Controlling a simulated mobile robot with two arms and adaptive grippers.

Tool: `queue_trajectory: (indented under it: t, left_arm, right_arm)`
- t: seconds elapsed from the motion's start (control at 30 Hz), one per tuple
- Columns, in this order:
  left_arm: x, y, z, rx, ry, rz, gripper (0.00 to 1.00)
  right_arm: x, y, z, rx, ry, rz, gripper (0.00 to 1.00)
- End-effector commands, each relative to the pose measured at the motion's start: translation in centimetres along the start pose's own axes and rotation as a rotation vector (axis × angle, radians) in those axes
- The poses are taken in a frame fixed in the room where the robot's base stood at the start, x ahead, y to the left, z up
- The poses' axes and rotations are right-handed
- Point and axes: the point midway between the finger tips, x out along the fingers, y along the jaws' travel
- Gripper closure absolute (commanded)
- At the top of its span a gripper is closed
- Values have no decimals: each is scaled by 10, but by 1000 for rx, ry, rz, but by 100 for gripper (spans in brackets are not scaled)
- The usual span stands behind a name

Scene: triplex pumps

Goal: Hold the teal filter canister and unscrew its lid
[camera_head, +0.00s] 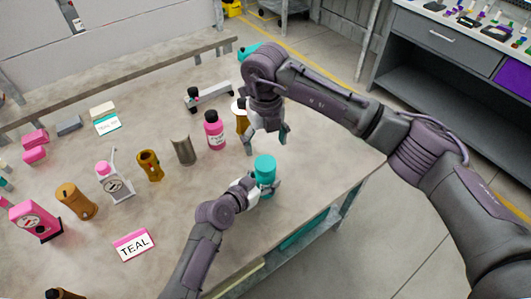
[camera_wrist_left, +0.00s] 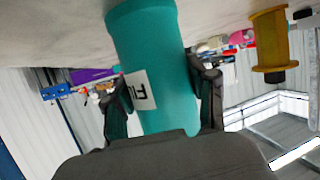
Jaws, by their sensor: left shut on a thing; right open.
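The teal canister (camera_head: 265,168) stands upright near the table's front right edge. My left gripper (camera_head: 262,187) is shut around its side. In the left wrist view the canister (camera_wrist_left: 160,60) sits between both fingers of the left gripper (camera_wrist_left: 163,105), with a white label on its side. I cannot make out a separate lid edge. My right gripper (camera_head: 267,140) is open and empty, fingers pointing down, just behind and above the canister, apart from it.
Left of the canister stand a pink bottle (camera_head: 214,130), a grey cylinder (camera_head: 183,149) and a brown spool-like part (camera_head: 150,165). A brass-coloured part (camera_head: 240,112) is close behind my right gripper. Table around the canister is clear.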

Motion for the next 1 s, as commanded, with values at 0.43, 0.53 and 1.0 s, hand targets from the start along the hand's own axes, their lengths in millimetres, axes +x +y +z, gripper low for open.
queue_trajectory:
  t: [0.43, 0.53, 1.0]
  left_arm:
    - [0, 0, 2, 0, -3, 1, 100]
    - [0, 0, 2, 0, -4, 1, 100]
    - [0, 0, 2, 0, -4, 1, 100]
  right_arm:
    - [1, 0, 0, 950, 1, 1, 20]
    - [0, 0, 0, 1113, 1, 1, 20]
    - [25, 0, -1, 1337, 4, -2, 20]
